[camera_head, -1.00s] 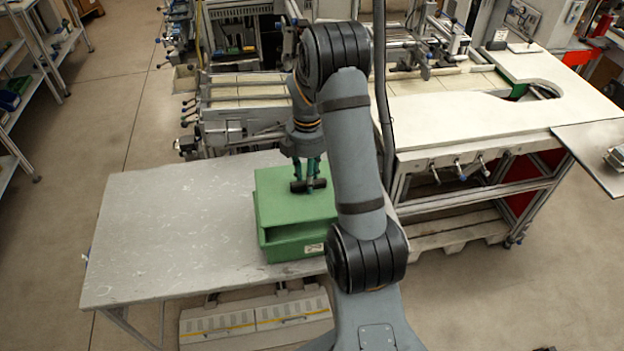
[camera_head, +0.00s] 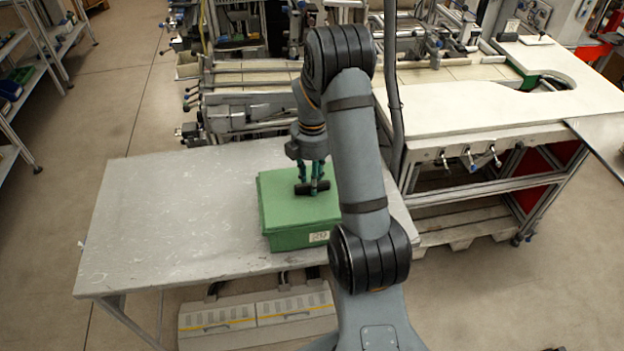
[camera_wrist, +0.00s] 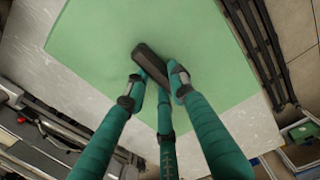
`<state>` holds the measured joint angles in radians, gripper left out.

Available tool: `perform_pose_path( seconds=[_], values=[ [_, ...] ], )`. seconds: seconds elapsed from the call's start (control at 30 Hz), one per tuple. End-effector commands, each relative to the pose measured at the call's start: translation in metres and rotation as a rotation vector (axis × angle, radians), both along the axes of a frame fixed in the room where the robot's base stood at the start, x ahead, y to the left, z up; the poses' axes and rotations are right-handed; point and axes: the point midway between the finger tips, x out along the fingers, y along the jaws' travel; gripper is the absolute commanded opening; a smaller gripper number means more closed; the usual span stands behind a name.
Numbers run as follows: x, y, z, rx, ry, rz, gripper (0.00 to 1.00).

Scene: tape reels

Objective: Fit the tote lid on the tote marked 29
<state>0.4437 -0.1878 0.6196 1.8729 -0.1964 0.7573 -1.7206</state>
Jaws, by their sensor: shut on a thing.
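The green tote (camera_head: 292,240) stands on the grey table with a white label, apparently reading 29, on its front. The green tote lid (camera_head: 283,208) lies over the tote's top, and no gap shows between them along the front in the head view. In the wrist view the lid (camera_wrist: 95,45) is a flat green sheet with a black bar handle (camera_wrist: 151,64). My gripper (camera_head: 311,187) is above the lid with its fingers shut on that handle. It also shows in the wrist view (camera_wrist: 155,80). My arm hides the tote's right side.
The grey table (camera_head: 165,220) is bare to the left of the tote. A white-topped workbench (camera_head: 470,110) stands behind and to the right. Machine rails and rods (camera_head: 245,95) stand close behind the table.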

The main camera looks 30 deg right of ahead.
Motion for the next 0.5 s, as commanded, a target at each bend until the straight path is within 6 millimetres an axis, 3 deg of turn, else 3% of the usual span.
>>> perform_pose_path(
  seconds=[0.3, 0.33, 0.5],
  values=[
    [0.0002, 0.0, -0.0018, 0.0, -0.001, 0.0, 0.0],
    [0.0002, 0.0, -0.0018, 0.0, -0.001, 0.0, 0.25],
    [0.0002, 0.0, -0.0018, 0.0, -0.001, 0.0, 0.35]
  ],
)
